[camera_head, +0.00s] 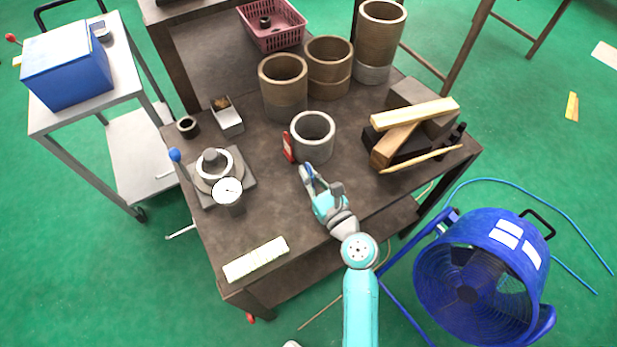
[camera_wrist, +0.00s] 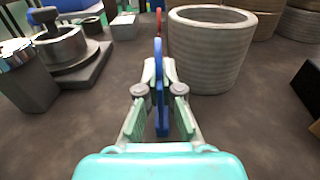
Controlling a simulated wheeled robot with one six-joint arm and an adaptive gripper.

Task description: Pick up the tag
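A thin blue tag (camera_wrist: 159,88) stands edge-on between the fingertips of my gripper (camera_wrist: 160,76) in the wrist view. The fingertips appear to touch it from both sides, and its flat face is hidden. In the head view, my gripper (camera_head: 309,172) is low over the front middle of the bench, with a little blue showing at its tips. A red tag-like piece with a pale mark (camera_head: 289,147) stands beside the grey ring (camera_head: 313,136), just beyond my gripper. Its red edge also shows in the wrist view (camera_wrist: 159,22), behind the blue tag.
The dark bench (camera_head: 270,215) is clear around my gripper's left. A chuck (camera_head: 216,167) and dial gauge (camera_head: 228,193) stand left. Tall brown cylinders (camera_head: 329,66) stand behind, and stacked blocks (camera_head: 405,135) lie right. A pale strip (camera_head: 256,259) lies at the front edge.

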